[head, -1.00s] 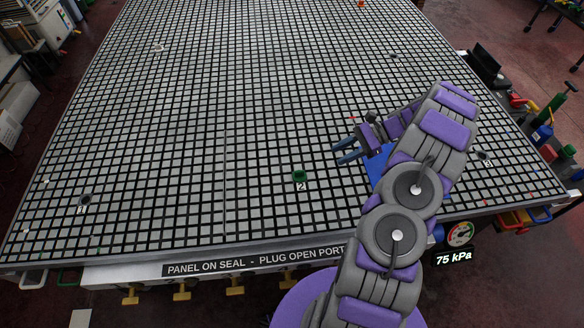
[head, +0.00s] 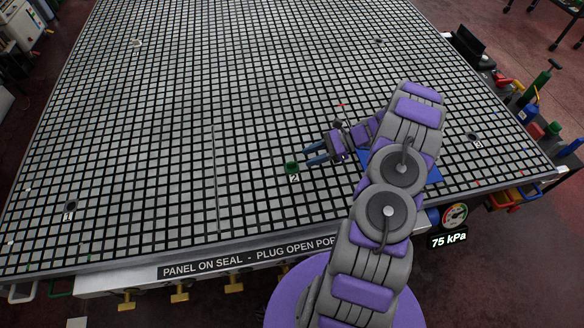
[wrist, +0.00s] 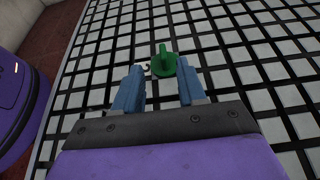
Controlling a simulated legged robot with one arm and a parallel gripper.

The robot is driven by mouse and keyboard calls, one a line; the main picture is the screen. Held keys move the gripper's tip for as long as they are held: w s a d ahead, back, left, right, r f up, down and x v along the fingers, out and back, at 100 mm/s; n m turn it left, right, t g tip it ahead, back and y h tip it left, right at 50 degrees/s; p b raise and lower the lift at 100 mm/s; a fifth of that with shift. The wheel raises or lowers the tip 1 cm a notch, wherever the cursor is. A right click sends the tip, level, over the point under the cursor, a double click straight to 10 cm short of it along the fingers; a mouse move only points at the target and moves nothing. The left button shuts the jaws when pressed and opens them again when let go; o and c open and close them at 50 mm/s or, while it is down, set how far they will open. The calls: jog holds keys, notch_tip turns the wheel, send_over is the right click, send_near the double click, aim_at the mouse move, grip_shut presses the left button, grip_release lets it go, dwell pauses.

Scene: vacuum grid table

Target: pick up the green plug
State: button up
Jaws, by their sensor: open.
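The green plug (head: 291,168) sits on the grid table (head: 200,120) at the spot marked 2. In the wrist view the plug (wrist: 163,62) shows a round green base with an upright handle, just beyond the fingertips and roughly in line with the gap between them. My gripper (head: 308,154) is open and empty, with its blue fingers pointing left, just right of the plug in the head view. In the wrist view my two blue fingers (wrist: 160,82) stand apart. The label 2 is partly hidden by the plug in the wrist view.
A blue panel (head: 433,174) lies under my arm, mostly hidden by it. Dark ports stand at label 1 (head: 70,206) and label 3 (head: 474,137). A gauge (head: 454,215) reading 75 kPa is at the front right edge. The table left of the plug is clear.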

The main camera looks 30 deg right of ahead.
aim_at(293, 163)
jog(key=shift+x, duration=1.05)
jog(key=x, duration=0.2)
jog(key=b+x, duration=0.1)
jog(key=x, duration=0.1)
jog(key=shift+w+d+f, duration=0.1)
jog(key=shift+w+f, duration=0.15)
jog(key=shift+w+a+f, duration=0.1)
jog(key=shift+a, duration=0.45)
grip_shut()
